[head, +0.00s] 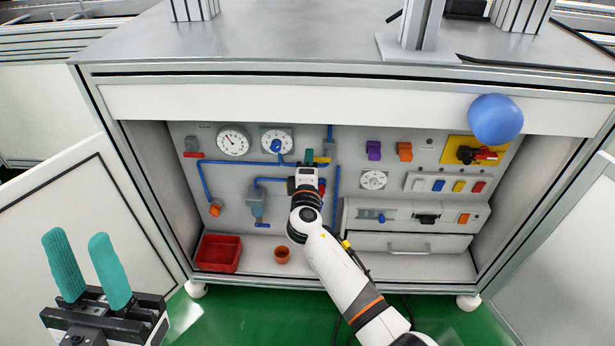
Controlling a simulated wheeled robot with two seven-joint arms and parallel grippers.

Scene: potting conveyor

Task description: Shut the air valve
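Blue air pipes (230,163) run across the grey panel inside the open cabinet. A small valve with a red lever (194,155) sits at the pipe's upper left end. Near the middle pipe, a yellow lever part (321,159) and a red part (322,188) show beside my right gripper (308,157). The frame does not make clear which is the air valve. My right gripper reaches to the panel there; its teal fingers are mostly hidden by its own body, so its opening and any contact cannot be told. My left gripper (87,270) is open and empty, outside the cabinet at lower left.
A red tray (219,252) and an orange pot (282,255) stand on the cabinet floor. Gauges (233,141) are above; a red switch on a yellow plate (454,149) is at right. A blue ball (496,120) overlaps the upper right edge. Open doors (75,215) flank both sides.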

